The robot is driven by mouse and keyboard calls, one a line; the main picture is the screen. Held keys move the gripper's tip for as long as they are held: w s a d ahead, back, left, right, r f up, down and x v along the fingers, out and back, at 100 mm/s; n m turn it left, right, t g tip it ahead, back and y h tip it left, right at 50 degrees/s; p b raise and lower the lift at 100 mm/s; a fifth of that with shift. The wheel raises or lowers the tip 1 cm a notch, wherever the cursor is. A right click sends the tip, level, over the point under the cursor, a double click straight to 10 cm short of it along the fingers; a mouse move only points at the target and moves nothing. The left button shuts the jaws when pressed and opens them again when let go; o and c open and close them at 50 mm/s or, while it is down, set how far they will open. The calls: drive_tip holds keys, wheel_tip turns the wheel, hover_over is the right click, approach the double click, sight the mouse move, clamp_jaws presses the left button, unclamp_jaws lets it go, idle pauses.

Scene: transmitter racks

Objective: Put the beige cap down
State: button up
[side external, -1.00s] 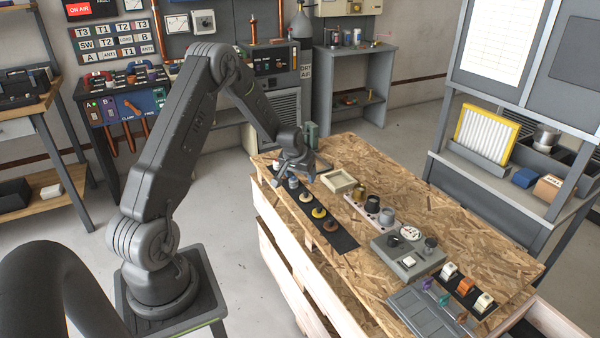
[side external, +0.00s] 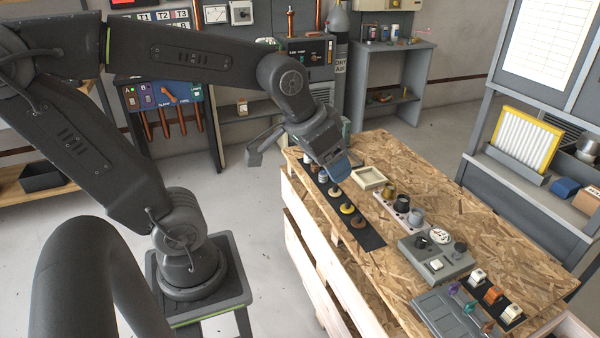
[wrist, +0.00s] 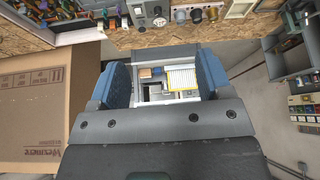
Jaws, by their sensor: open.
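One blue-padded finger is over the strip, just above and behind the beige cap in the picture; the other is out past the bench edge. In the wrist view, my gripper (wrist: 160,82) has nothing between its blue pads. I cannot make out the beige cap there.
Smaller pieces (side external: 318,168) stand at the strip's far end, partly behind the finger. A shallow beige tray (side external: 369,178), several pots (side external: 402,203) and a grey control box (side external: 436,262) stand to the right. A large cardboard box (wrist: 45,110) fills the wrist view's left.

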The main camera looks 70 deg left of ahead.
drive_tip(key=s+d+m, duration=0.1)
drive_tip(key=s+d, duration=0.1)
drive_tip(key=s, duration=0.4)
drive_tip(key=shift+d+h, duration=0.3)
drive_tip(key=shift+d, duration=0.1)
drive_tip(key=shift+c, duration=0.5)
idle(1.2)
